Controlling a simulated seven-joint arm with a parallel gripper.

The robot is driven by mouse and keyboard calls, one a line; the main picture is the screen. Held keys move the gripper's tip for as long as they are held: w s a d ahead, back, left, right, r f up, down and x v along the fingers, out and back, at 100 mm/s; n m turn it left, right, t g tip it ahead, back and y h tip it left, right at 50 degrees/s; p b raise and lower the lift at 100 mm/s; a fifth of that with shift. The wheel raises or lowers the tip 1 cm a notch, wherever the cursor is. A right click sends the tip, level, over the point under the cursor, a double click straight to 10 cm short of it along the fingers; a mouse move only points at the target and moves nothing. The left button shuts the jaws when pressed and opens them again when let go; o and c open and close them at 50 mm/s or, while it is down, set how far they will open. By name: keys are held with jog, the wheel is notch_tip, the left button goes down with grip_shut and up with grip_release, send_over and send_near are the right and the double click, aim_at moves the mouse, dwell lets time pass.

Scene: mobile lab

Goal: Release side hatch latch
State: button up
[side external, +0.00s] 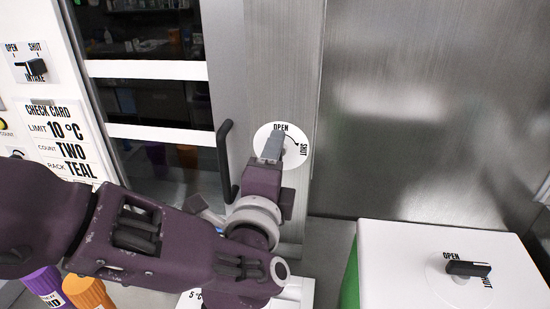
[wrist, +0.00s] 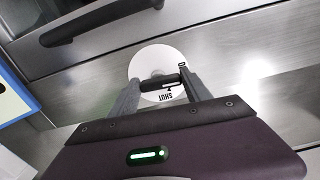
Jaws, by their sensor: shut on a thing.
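A round white dial (side external: 291,155) marked OPEN at the top and SHUT at the right is on the brushed steel panel beside the glass door. My gripper (side external: 272,147) is at this dial, and its fingers cover the knob in the side view. In the wrist view the dial (wrist: 150,62) carries a black latch knob (wrist: 164,81). My gripper (wrist: 163,88) is shut on this knob, one finger at each side. The SHUT label shows below the knob; the OPEN label is mostly hidden by a finger. I cannot tell which mark the knob points to.
A black door handle (side external: 225,160) stands out close to the left of my gripper. A white box (side external: 405,250) at lower right has another OPEN/SHUT knob (side external: 467,268). A third, INTAKE knob (side external: 32,67) is at upper left, above a check card (side external: 58,135). Orange and purple cylinders stand at lower left.

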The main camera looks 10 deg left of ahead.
jog(key=shift+n, duration=0.4)
jog(key=o, duration=1.4)
jog(key=shift+c, duration=0.2)
jog(key=shift+s, duration=0.1)
jog(key=s, duration=0.7)
